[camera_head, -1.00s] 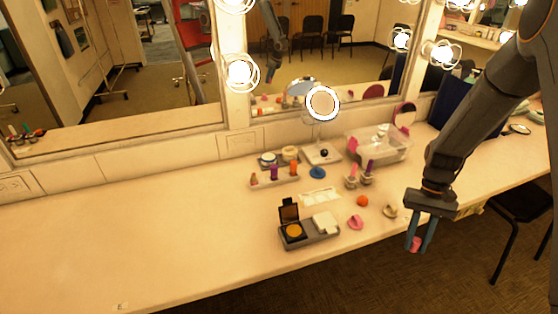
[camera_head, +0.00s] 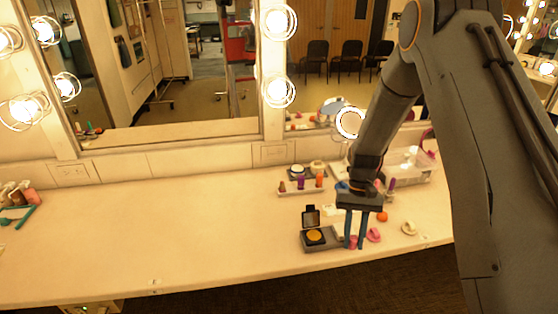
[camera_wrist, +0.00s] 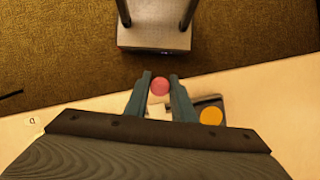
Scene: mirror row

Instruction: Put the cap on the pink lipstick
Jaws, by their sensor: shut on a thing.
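My gripper (camera_head: 355,246) points down above the front part of the counter, by the compact's tray. It is shut on a small pink piece, likely the cap (camera_head: 353,242). In the wrist view the cap (camera_wrist: 160,86) shows as a round pink end between the fingertips. A lipstick with a purple tip (camera_head: 392,184) stands behind and to the right of my gripper. The pink lipstick beside it is mostly hidden by my wrist in the head view. It is not clearly seen in the wrist view.
A grey tray with an open compact (camera_head: 314,236) lies just left of my fingers. A pink wedge (camera_head: 374,235), an orange ball (camera_head: 382,216) and a cream piece (camera_head: 409,228) lie to the right. A rack (camera_head: 290,191) holds upright sticks. The counter's left is mostly clear.

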